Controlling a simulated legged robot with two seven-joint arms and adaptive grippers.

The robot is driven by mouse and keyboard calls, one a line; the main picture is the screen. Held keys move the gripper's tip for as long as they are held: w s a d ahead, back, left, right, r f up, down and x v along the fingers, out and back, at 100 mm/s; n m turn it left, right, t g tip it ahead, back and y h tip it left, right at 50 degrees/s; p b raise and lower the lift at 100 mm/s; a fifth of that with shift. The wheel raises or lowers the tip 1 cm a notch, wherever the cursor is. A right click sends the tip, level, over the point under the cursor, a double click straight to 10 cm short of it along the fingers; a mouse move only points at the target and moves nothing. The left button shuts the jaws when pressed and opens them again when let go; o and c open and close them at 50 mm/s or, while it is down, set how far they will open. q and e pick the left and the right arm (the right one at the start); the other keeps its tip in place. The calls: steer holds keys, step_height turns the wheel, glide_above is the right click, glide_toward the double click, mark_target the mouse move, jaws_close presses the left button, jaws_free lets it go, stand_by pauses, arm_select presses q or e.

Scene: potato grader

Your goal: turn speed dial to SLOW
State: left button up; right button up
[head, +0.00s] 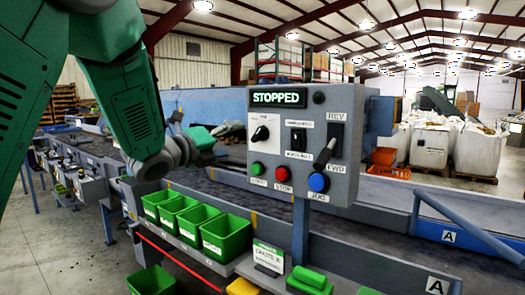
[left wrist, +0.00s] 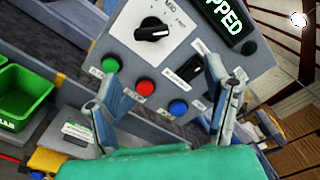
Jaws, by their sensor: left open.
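The speed dial (head: 261,133) is a black knob on a white plate at the upper left of the grey control panel (head: 345,187). It also shows at the top of the left wrist view (left wrist: 152,29), with MID and FAST printed beside it. Its exact setting is hard to read. My left gripper (head: 212,146) is just left of the panel, apart from the dial. In the left wrist view its two fingers (left wrist: 174,70) are spread wide and empty, with the dial beyond them. My right gripper is not in view.
Below the dial are green (head: 257,168), red (head: 283,174) and blue (head: 319,182) buttons. A black switch (head: 298,138) and a lever (head: 325,153) stand to its right. The display (head: 278,96) reads STOPPED. Green bins (head: 226,236) line the conveyor below.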

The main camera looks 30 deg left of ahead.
mark_target(258, 134)
arm_select(q)
steer(key=shift+m, duration=0.4)
steer(key=w+p, duration=0.2)
steer(key=w, duration=1)
steer(key=shift+w+d, duration=0.1)
steer(key=shift+w, duration=0.15)
steer(key=shift+w+f, duration=0.1)
steer(key=shift+w, duration=0.45)
steer(key=shift+a+f, duration=0.2)
steer(key=shift+a, duration=0.8)
steer(key=c, duration=0.3)
steer(key=shift+d, duration=0.15)
steer(key=c, duration=0.7)
steer(key=shift+d, duration=0.3)
steer(key=shift+c, duration=0.9)
steer(key=shift+d, duration=0.3)
steer(key=shift+a+f, duration=0.1)
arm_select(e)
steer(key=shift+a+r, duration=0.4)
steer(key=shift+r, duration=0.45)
